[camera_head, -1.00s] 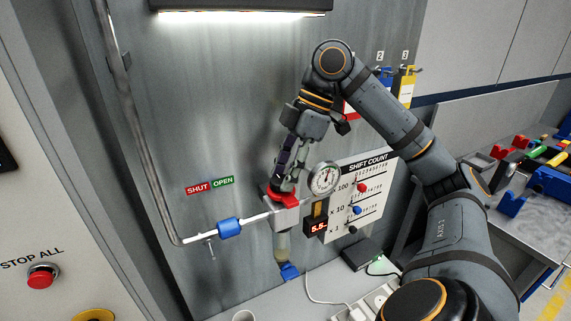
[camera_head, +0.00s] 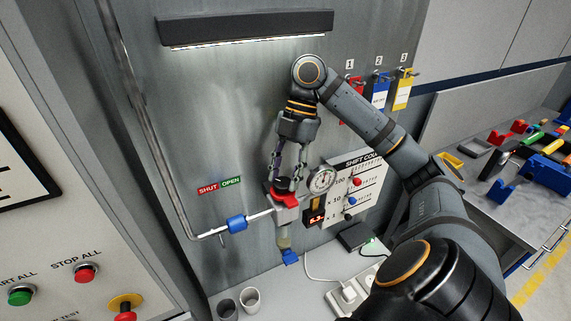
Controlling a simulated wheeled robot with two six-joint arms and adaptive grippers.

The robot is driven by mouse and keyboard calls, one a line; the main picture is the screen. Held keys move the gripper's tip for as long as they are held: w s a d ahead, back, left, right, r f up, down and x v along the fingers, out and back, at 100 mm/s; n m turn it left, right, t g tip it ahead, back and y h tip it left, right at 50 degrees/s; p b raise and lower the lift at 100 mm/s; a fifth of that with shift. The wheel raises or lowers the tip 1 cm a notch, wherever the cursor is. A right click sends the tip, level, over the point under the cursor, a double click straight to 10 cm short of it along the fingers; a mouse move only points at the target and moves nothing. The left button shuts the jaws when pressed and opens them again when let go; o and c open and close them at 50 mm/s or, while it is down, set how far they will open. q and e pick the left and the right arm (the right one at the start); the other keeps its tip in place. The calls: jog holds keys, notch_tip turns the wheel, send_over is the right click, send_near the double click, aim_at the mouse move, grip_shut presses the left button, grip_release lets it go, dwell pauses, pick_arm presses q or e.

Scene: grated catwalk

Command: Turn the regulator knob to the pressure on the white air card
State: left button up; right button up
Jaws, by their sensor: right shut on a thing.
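My right gripper (camera_head: 286,186) reaches down from above. Its fingers are shut on the red regulator knob (camera_head: 284,200), which sits on top of the grey regulator body on the pipe. The fingers partly cover the knob. A round pressure gauge (camera_head: 321,181) stands just right of the knob; its needle is too small to read. Below the gauge a dark digital display (camera_head: 316,218) shows red digits, which look like 5.3. I cannot make out a white air card in this view. My left gripper is not in view.
A blue valve (camera_head: 237,223) is on the pipe left of the regulator, under the SHUT/OPEN label (camera_head: 220,186). A shift count board (camera_head: 365,185) with coloured sliders stands close on the right. Two cups (camera_head: 251,299) and a power strip (camera_head: 352,291) lie below.

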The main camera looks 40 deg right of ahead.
dwell(0.4)
jog(key=o, duration=1.1)
jog(key=shift+o, duration=0.2)
